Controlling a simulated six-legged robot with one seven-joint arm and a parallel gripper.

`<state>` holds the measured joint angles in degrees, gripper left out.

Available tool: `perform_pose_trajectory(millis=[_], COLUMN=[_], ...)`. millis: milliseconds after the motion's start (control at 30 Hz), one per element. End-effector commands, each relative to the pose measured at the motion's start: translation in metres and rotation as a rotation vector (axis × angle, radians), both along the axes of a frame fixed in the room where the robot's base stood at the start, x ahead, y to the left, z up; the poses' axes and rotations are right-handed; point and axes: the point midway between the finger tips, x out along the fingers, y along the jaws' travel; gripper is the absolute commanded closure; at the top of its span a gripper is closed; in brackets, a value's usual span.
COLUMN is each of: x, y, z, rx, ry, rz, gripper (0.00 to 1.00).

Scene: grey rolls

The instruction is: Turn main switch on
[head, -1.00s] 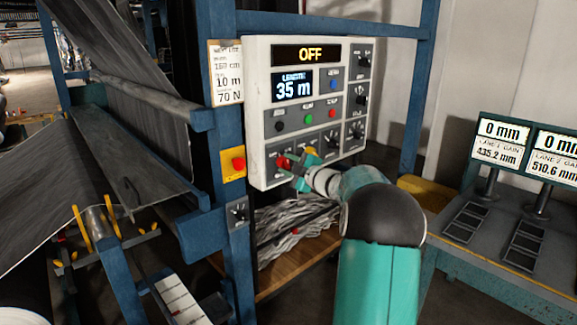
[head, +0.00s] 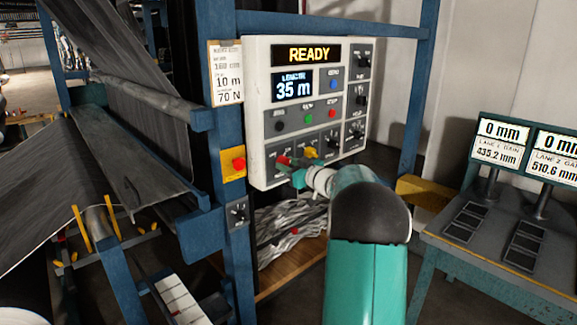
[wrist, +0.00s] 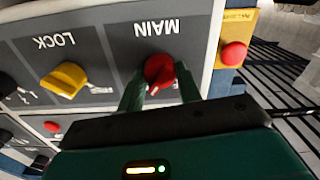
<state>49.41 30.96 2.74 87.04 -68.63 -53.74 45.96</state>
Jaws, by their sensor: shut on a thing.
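The main switch is a red rotary knob (wrist: 159,72) under the label MAIN, which appears upside down in the wrist view. It also shows in the head view (head: 284,160) at the lower left of the white control panel (head: 262,110). My gripper (wrist: 160,92) is at this knob, its two green fingers on either side and shut on it. In the head view my gripper (head: 294,173) partly covers the panel's bottom edge. The panel's upper display (head: 308,54) reads READY.
A yellow LOCK knob (wrist: 64,80) sits beside the main switch. A red button on a yellow plate (head: 238,165) is on the blue post to the left. Several other knobs and buttons fill the panel. A console with two screens (head: 500,140) stands at the right.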

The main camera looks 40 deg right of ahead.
Motion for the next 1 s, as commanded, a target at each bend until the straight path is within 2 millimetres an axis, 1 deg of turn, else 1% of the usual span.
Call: perform_pose_trajectory(millis=[100,333,833,867,900,967,1000], x=[-0.0014,-0.0016,-0.0014,-0.0014,-0.0013,-0.0011,-0.0010], y=[-0.0011,-0.0012,-0.0011,-0.0011,-0.0010,-0.0009,-0.0007], z=[-0.0016,-0.0017,-0.0019,-0.0019,-0.0019,-0.0016,-0.0014], rx=[0.066,0.143,0.165,0.164,0.164,0.164,0.164], ry=[0.005,0.007,0.008,0.007,0.007,0.007,0.007], rz=[-0.001,-0.001,-0.001,-0.001,-0.001,-0.001,-0.001], gripper=[0.88,0.88,0.88,0.63,0.56,0.44,0.44])
